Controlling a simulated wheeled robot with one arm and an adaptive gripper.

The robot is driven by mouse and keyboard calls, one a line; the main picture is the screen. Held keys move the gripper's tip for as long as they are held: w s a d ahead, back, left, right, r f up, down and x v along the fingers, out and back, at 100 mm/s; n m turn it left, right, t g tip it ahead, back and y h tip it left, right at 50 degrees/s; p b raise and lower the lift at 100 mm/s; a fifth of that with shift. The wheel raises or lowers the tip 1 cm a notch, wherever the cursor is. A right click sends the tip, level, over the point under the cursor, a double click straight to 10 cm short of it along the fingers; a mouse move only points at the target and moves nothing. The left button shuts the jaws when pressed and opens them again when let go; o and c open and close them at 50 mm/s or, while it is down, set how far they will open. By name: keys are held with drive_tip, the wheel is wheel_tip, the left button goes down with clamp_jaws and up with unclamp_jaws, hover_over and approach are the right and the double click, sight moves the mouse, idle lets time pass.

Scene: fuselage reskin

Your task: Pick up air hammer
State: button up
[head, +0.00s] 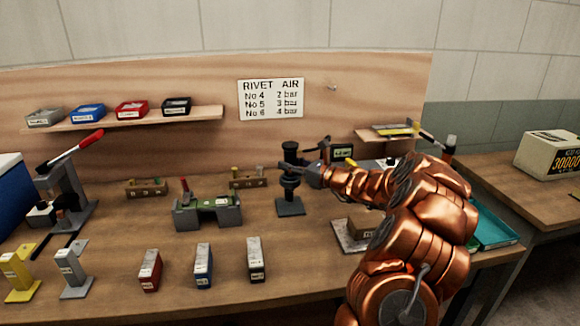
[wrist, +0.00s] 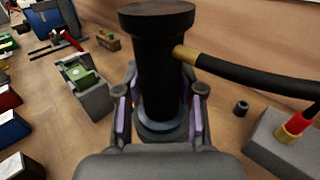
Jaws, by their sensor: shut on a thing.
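The air hammer is a black upright cylinder with a wide flat top (head: 290,150). In the wrist view its dark body (wrist: 160,60) fills the middle, with a black hose on a brass fitting leaving to the right. My gripper (head: 303,170) reaches it from the right. In the wrist view my gripper (wrist: 161,112) has its two fingers on either side of the body, shut on it. The hammer stands above a dark grey stand (head: 290,208) on the bench. I cannot tell whether it is still seated there.
A grey-green fixture (head: 207,212) stands left of the hammer. A lever press (head: 66,190) is at the left. A shelf (head: 150,118) holds small trays, and a rivet air sign (head: 271,99) hangs behind.

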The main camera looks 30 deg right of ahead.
drive_tip(key=shift+r, duration=0.15)
clamp_jaws()
wheel_tip(320, 180, up, 18)
drive_tip(key=shift+b, duration=0.45)
